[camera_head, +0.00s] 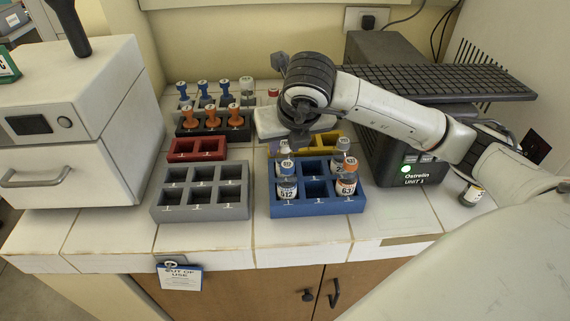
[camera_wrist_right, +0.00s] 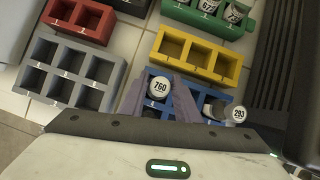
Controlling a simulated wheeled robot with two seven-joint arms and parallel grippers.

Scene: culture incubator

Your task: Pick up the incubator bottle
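My right gripper (camera_head: 284,145) points down over the back-left of the blue rack (camera_head: 318,208). In the right wrist view its two purple-grey fingers (camera_wrist_right: 160,82) stand apart on either side of a bottle top marked 760 (camera_wrist_right: 158,88); contact is unclear. In the head view this bottle is partly hidden by the gripper. A single bottle (camera_head: 472,194) stands on the counter right of the dark unit. Which bottle is the incubator one is unclear. My left gripper is not in view.
A dark unit labelled UNIT 1 (camera_head: 410,172) stands right of the racks. Grey (camera_head: 200,208), red (camera_head: 197,149) and yellow (camera_wrist_right: 198,55) racks surround the blue one. A white drawer appliance (camera_head: 62,165) stands left. The counter's front strip (camera_head: 210,238) is clear.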

